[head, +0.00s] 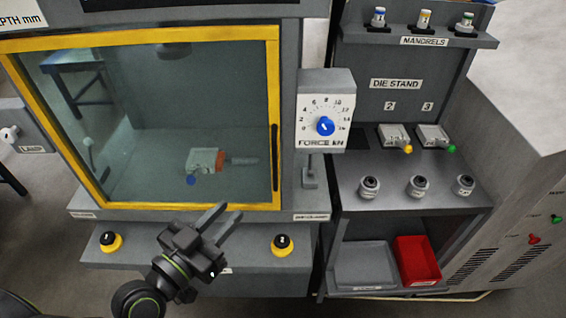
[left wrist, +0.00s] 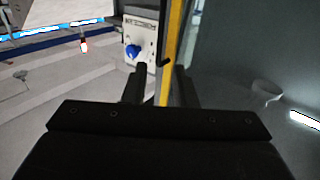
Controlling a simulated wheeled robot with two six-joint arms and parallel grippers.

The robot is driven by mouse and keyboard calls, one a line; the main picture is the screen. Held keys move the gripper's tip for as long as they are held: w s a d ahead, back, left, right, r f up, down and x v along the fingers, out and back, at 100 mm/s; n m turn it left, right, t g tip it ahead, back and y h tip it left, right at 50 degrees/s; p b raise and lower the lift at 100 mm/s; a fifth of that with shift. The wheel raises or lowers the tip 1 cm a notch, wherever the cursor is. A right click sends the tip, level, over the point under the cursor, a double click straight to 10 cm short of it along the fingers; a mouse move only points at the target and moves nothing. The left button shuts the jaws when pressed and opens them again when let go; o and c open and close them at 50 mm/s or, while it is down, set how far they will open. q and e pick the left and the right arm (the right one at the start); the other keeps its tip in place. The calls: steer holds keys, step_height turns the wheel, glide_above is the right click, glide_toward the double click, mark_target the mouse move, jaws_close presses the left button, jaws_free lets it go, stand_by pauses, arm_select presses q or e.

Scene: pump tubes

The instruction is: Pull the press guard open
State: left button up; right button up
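The press guard is a clear panel in a yellow frame (head: 272,90). It looks shut across the front of the grey press. A black upright handle (head: 275,157) runs along its right side. My left gripper (head: 219,212) is in front of the guard's lower right part, below and left of the handle, and holds nothing. In the left wrist view, the two fingers (left wrist: 161,69) are apart. The yellow frame edge (left wrist: 171,45) and a small dark piece, perhaps the handle's end, show between and beyond them. My right gripper is not in view.
Two yellow-and-black buttons (head: 110,241) (head: 283,244) sit on the ledge below the guard. A force dial with a blue knob (head: 325,126) stands right of it. A die stand (head: 400,60) and a red bin (head: 417,260) are further right.

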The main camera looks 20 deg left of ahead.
arm_select(q)
steer(key=b, duration=0.4)
glide_toward(273, 165)
steer(key=x, duration=0.8)
steer(key=shift+w+d, duration=0.15)
steer(key=shift+w, duration=0.2)
steer(key=shift+p+x, duration=0.4)
steer(key=shift+x, duration=0.5)
steer(key=shift+f, duration=0.1)
jaws_close()
